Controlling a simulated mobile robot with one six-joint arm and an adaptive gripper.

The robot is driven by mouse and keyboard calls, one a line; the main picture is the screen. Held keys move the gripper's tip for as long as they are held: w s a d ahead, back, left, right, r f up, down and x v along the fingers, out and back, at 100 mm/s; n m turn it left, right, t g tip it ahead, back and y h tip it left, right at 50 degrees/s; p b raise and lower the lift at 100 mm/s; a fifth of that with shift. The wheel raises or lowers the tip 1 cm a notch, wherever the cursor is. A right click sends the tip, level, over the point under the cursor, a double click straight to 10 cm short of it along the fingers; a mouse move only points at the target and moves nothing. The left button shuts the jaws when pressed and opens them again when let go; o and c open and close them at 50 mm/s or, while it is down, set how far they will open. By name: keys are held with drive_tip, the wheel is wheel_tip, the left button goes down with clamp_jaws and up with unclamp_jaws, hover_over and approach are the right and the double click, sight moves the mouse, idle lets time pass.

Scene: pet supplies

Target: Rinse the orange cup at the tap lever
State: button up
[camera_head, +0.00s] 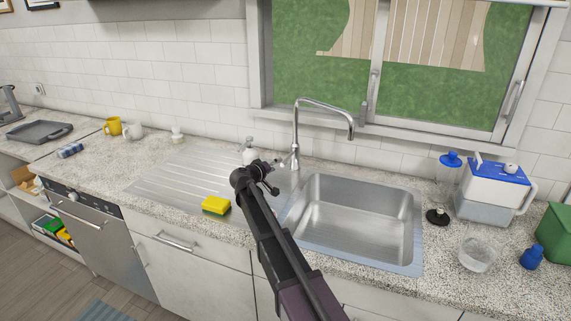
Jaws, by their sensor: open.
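A yellow-orange cup (113,127) stands at the back left of the counter, beside a small white pot. It is upright and well away from my gripper. The tap (296,130) has a tall curved metal spout that arches over the sink (357,218) from its left rear corner. The tap lever is small and partly hidden near my gripper, so I cannot make it out clearly. My gripper (270,184) is above the left edge of the sink, in front of the tap base. It is open, with nothing visible in it.
A yellow sponge (216,205) lies on the ribbed drainboard (180,180). A white soap bottle (249,152) stands behind my gripper. Right of the sink are a clear glass bowl (479,252), a white box with a blue lid (497,187) and a blue-capped bottle (448,180). The sink basin looks empty.

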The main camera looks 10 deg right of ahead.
sight(286, 159)
drive_tip(key=b+x, duration=0.1)
drive_tip(key=x, duration=0.6)
drive_tip(key=shift+w+d+f, duration=0.1)
drive_tip(key=shift+w+d, duration=0.1)
drive_tip(key=shift+d, duration=0.05)
clamp_jaws()
